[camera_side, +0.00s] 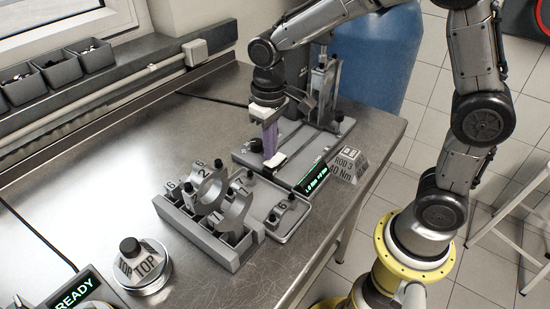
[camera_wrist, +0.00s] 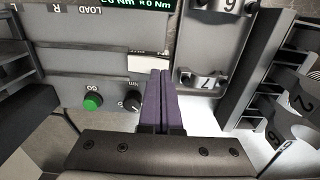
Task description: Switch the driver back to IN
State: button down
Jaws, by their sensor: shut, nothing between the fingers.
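My gripper (camera_side: 270,152) is shut and empty, its purple fingers pointing down at the front of the grey driver station (camera_side: 245,157). In the wrist view the shut fingers (camera_wrist: 165,73) reach next to a small white block (camera_wrist: 150,62) on the station. I cannot tell whether they touch it. The white block also shows under the fingers in the side view (camera_side: 275,161). A black knob (camera_wrist: 132,100) sits left of the fingers, beside a green GO button (camera_wrist: 92,102).
A lit torque display (camera_side: 313,177) and a ROD 3 sign (camera_side: 349,165) stand to the right. A cap rack (camera_side: 205,232) and a small tray (camera_side: 290,228) with numbered caps are close in front. A TOP-marked piston (camera_side: 142,268) stands at front left. The bench's left middle is clear.

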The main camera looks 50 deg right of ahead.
aim_at(271, 162)
jog(key=shift+f, duration=1.05)
dwell(0.8)
jog(key=shift+r, duration=3.55)
jog(key=s+d+r+t, duration=0.4)
jog(key=s+r, duration=0.4)
jog(key=s, duration=0.2)
jog(key=s+d+f+t, duration=0.1)
jog(key=s+f, duration=0.2)
jog(key=s, duration=0.5)
jog(key=shift+s+f+t, duration=0.2)
jog(key=shift+f+t, duration=0.1)
jog(key=shift+f, duration=0.05)
